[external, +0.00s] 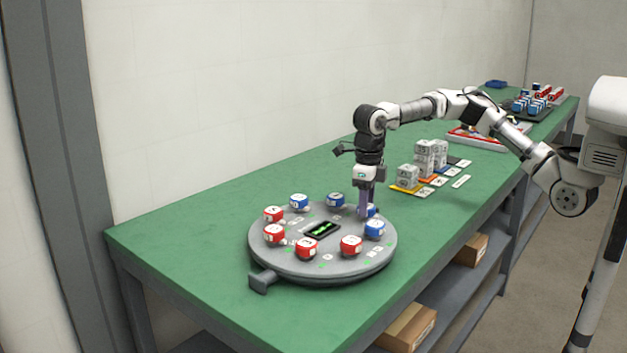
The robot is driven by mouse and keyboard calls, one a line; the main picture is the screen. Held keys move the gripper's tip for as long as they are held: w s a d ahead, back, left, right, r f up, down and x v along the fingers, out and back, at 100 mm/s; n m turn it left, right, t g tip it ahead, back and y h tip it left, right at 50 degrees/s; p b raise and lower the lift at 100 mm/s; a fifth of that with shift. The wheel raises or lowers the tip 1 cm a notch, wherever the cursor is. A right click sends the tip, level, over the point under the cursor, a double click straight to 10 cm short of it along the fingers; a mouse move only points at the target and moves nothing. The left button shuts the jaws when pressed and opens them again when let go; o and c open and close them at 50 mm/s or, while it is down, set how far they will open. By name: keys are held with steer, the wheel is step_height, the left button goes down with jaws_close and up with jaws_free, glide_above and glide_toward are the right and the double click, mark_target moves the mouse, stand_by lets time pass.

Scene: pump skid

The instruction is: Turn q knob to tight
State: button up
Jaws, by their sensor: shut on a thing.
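A round grey panel (325,264) lies on the green bench and carries a ring of red and blue knobs. My gripper (366,208) points straight down at the panel's right rear edge. It is shut on a blue knob (372,210), which the fingers partly hide. Another blue knob (375,228) sits just in front of it, and a blue knob (336,199) sits to its left. The letters on the knobs are too small to read, so I cannot tell which one is q. The held knob's turn angle cannot be told.
A small dark display (322,229) with a green trace is at the panel's centre. Grey blocks (424,160) stand on coloured cards behind my gripper. A dark tray of red and blue items (535,102) is at the far end. The bench's left part is clear.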

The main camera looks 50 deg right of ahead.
steer(key=shift+m, duration=0.4)
steer(key=o, duration=1)
steer(key=shift+r, duration=0.1)
step_height(320, 180, up, 14)
steer(key=shift+f, duration=0.15)
stand_by(0.3)
